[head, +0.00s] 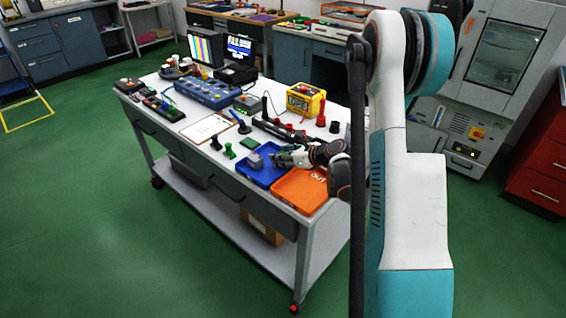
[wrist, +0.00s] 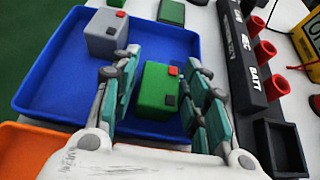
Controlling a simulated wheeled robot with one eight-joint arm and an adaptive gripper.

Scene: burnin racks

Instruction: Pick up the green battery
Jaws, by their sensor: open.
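The green battery (wrist: 157,91) is a green block with a red terminal and dark terminals. In the wrist view it sits in the blue tray (wrist: 50,80), near the tray's right side. My gripper (wrist: 160,85) is open, with one teal finger on each side of the battery. I cannot tell whether the fingers touch it. A grey battery (wrist: 106,34) stands in the same tray, to the upper left. In the head view my gripper (head: 287,158) is over the blue tray (head: 262,178), the grey battery (head: 255,161) shows at its left, and the green battery is hidden.
An orange tray (head: 300,191) lies right beside the blue one. A black holder (wrist: 246,65) with red cups stands right of the blue tray in the wrist view. A yellow instrument (head: 306,100) and a clipboard (head: 207,128) are on the cart.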

